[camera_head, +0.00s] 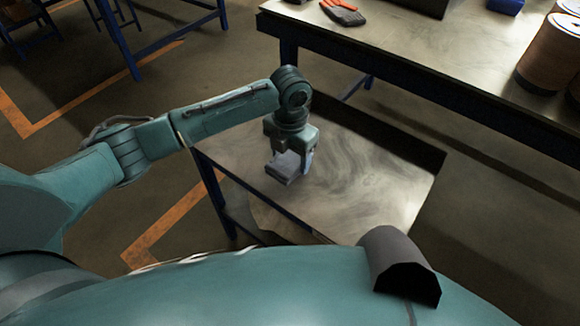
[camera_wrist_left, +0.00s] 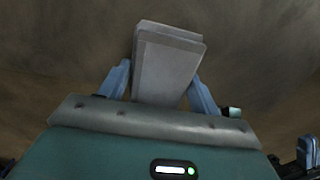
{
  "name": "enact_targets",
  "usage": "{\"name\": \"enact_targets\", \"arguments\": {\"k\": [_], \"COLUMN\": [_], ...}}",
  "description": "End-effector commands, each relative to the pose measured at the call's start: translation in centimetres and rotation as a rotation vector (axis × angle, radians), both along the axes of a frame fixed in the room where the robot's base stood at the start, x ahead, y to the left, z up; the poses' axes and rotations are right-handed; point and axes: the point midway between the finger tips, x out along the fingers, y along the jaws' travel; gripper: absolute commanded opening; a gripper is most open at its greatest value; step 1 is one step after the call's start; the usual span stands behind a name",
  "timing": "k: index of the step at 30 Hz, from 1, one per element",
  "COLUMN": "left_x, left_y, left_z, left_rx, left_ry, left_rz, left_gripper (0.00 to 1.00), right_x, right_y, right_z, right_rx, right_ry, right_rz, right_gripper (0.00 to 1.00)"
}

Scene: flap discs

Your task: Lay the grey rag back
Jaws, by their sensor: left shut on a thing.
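The grey rag (camera_head: 283,168) is a small folded block between the fingers of my left gripper (camera_head: 291,163). In the left wrist view the rag (camera_wrist_left: 168,65) stands out past both blue-grey fingers, and my left gripper (camera_wrist_left: 162,88) is shut on it. The gripper points down over the left part of a low bench with a worn metal top (camera_head: 355,185). I cannot tell whether the rag touches the bench top. My right gripper is not in view.
The low bench top is otherwise bare. A higher workbench (camera_head: 420,55) runs behind it, with grey-and-orange gloves (camera_head: 343,12), a large brown spool (camera_head: 550,50) and a blue object (camera_head: 506,6) on it. Blue table legs (camera_head: 120,45) stand at the upper left.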

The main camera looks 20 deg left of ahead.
Motion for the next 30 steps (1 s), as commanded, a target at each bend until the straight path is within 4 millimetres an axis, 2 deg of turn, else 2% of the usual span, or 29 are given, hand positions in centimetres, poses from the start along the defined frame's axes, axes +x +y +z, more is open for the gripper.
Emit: {"name": "enact_targets", "arguments": {"k": [3, 6, 19, 20, 27, 30], "left_x": [-0.1, -0.1, -0.1, -0.1, -0.1, -0.1], "left_y": [0.0, 0.0, 0.0, 0.0, 0.0, 0.0], "left_z": [-2.3, -3.7, -4.4, -4.3, -4.3, -4.3], "left_rx": [0.001, 0.001, 0.001, 0.001, 0.001, 0.001], "left_ry": [0.004, 0.003, 0.001, 0.001, 0.001, 0.001], "left_rz": [0.000, 0.001, 0.000, 0.000, 0.000, 0.000], "left_gripper": [0.42, 0.42, 0.42, 0.66, 0.85, 0.85], "right_x": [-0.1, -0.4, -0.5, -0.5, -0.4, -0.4], "right_y": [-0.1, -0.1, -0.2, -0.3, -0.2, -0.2], "right_z": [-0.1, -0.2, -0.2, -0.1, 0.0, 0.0], "right_rx": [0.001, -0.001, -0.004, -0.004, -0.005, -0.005], "right_ry": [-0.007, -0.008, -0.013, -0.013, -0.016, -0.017], "right_rz": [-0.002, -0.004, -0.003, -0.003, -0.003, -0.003], "right_gripper": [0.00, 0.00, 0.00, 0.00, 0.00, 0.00]}}
